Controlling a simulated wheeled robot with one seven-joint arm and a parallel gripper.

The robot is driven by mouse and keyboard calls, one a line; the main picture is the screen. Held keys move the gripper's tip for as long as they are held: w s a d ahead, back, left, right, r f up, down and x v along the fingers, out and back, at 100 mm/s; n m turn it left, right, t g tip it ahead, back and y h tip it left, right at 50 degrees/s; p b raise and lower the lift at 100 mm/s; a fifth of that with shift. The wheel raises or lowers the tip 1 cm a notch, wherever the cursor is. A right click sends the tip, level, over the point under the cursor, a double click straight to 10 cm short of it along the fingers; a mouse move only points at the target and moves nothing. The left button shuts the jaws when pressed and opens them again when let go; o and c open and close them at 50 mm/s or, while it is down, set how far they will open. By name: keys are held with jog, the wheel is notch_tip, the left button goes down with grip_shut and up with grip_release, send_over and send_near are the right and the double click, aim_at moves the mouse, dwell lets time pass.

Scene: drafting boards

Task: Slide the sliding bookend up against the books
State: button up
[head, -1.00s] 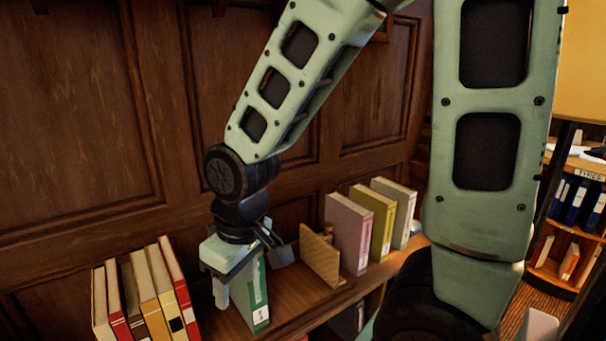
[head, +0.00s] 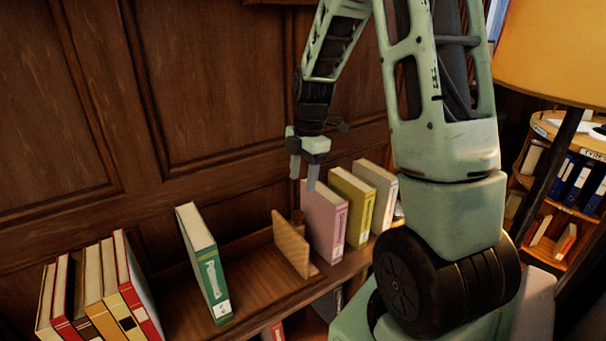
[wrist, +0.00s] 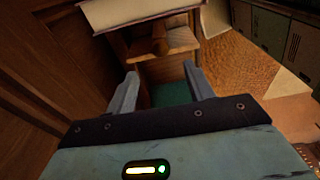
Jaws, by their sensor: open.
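The sliding bookend (head: 291,246) is a light wooden plate standing upright on the wooden shelf, in the middle of the head view. A green book (head: 204,265) stands alone to its left, with bare shelf between them. Pink (head: 325,222), yellow-green (head: 361,207) and cream (head: 384,190) books stand to its right; I cannot tell whether the bookend touches the pink one. My gripper (head: 304,174) is open and empty, fingers down, above the bookend and near the pink book's top.
Several red, tan and cream books (head: 95,295) lean together at the left. A wooden panelled wall (head: 210,90) rises behind the shelf. A yellow lampshade (head: 550,55) and a round shelf unit (head: 545,190) with binders stand at the right.

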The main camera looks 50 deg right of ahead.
aim_at(298, 213)
jog(key=f+b, duration=0.3)
jog(key=f, duration=0.1)
jog(key=a+f+b, duration=0.1)
jog(key=f+b, duration=0.2)
jog(key=f, duration=0.1)
jog(key=f+b, duration=0.3)
jog(key=f, duration=0.1)
jog(key=shift+w+a, duration=0.2)
jog(key=shift+a, duration=0.05)
jog(key=shift+r, duration=0.1)
jog(key=c, duration=1)
jog(key=shift+w+a, duration=0.25)
jog(key=shift+a, duration=0.7)
jog(key=shift+w+a, duration=0.25)
jog(key=shift+a, duration=0.75)
jog(key=shift+w+a, duration=0.25)
jog(key=shift+a, duration=0.7)
jog(key=shift+w+a+p, duration=0.1)
jog(key=shift+w+a, duration=0.15)
jog(key=shift+a, duration=0.7)
jog(key=shift+w+a+p, duration=0.15)
jog(key=shift+w+a, duration=0.1)
jog(key=shift+a, duration=0.75)
jog(key=shift+w+a+p, duration=0.1)
jog(key=shift+w+a, duration=0.15)
jog(key=shift+a, duration=0.7)
